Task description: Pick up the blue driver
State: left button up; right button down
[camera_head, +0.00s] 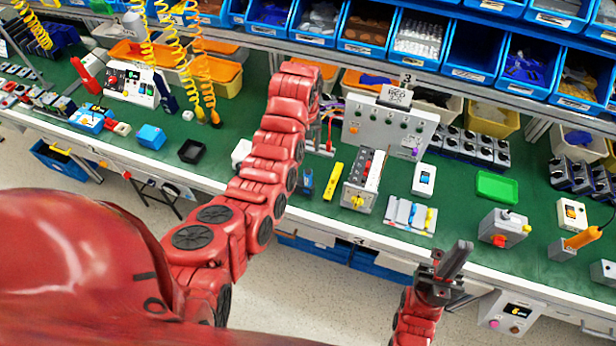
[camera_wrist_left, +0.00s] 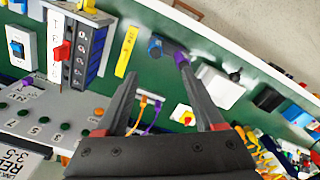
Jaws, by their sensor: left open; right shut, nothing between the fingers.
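My right gripper (camera_head: 460,250) is shut and empty at the bench's front edge.
A grey control panel (camera_head: 385,125) stands behind the driver, with wires beside it. A switch block (camera_head: 365,180) stands right of the yellow strip. A white object (camera_head: 241,153) lies to the left. Blue bins (camera_head: 480,45) line the back. A green tray (camera_head: 497,187) sits further right.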

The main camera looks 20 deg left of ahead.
aim_at(308, 171)
pick_arm(q)
notch_tip(308, 171, down, 12)
jog(key=b, duration=0.9)
jog(key=shift+w+b, duration=0.15)
jog(key=shift+b, duration=0.25)
jog(key=shift+d+f+p, duration=0.1)
jog(key=shift+f+p, duration=0.15)
jog(key=shift+p, duration=0.35)
jog(key=shift+w+d+f+p, duration=0.1)
jog(key=shift+w+f+p, duration=0.05)
jog(key=shift+f+p, duration=0.25)
jog(key=shift+w+d+f+p, duration=0.1)
jog(key=shift+f+p, duration=0.2)
jog(key=shift+f, duration=0.1)
notch_tip(308, 171, down, 2)
jog(key=shift+w+f+p, duration=0.1)
jog(key=shift+f+p, duration=0.1)
jog(key=shift+p, duration=0.15)
jog(key=shift+f, duration=0.3)
grip_shut()
